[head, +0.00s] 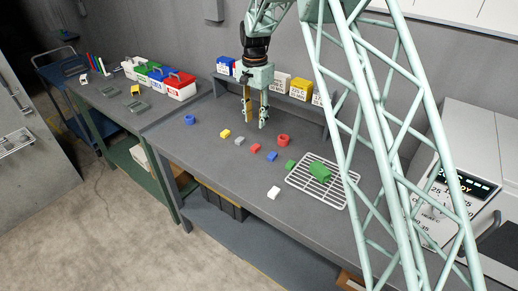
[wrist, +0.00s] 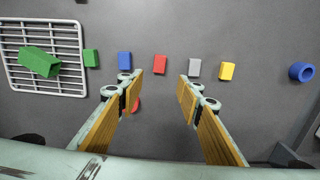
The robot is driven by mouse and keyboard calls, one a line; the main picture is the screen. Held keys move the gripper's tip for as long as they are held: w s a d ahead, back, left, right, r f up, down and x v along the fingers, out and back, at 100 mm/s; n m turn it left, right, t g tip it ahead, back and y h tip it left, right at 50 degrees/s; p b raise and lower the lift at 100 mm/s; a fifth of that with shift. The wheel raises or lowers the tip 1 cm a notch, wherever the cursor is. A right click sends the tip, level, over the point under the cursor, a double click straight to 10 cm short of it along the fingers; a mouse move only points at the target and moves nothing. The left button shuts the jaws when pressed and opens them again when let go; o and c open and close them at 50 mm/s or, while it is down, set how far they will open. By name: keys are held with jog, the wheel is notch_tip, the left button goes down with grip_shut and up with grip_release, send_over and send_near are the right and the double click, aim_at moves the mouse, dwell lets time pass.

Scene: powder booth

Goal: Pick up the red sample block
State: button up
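The red sample block (head: 255,148) lies on the grey bench between a grey block and a blue block. In the wrist view, the red block (wrist: 160,64) shows just beyond the fingertips, roughly centred between them. My gripper (head: 253,120) is open and empty, pointing down above the bench, behind the row of blocks. In the wrist view, my gripper (wrist: 160,92) shows its two fingers wide apart with bare bench between them.
The grey block (head: 240,141), blue block (head: 271,156), yellow block (head: 225,133) and small green block (head: 290,165) share the row. A red ring (head: 283,140) and blue ring (head: 189,119) lie nearby. A wire rack (head: 343,193) bears a larger green block. A white block (head: 273,192) lies in front.

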jog(key=shift+f, duration=0.1)
dwell(0.3)
send_over(255, 147)
jog(key=shift+w+d+f, duration=0.1)
jog(key=shift+w+f, duration=0.1)
jog(key=shift+f, duration=1.9)
jog(key=shift+w+f, duration=0.15)
jog(key=shift+f, duration=1.95)
jog(key=shift+f, duration=0.15)
jog(key=shift+s+f+b, duration=0.15)
jog(key=shift+f, duration=0.8)
jog(key=shift+s+f+b, duration=0.15)
jog(key=shift+f, duration=1.35)
jog(key=c, duration=0.9)
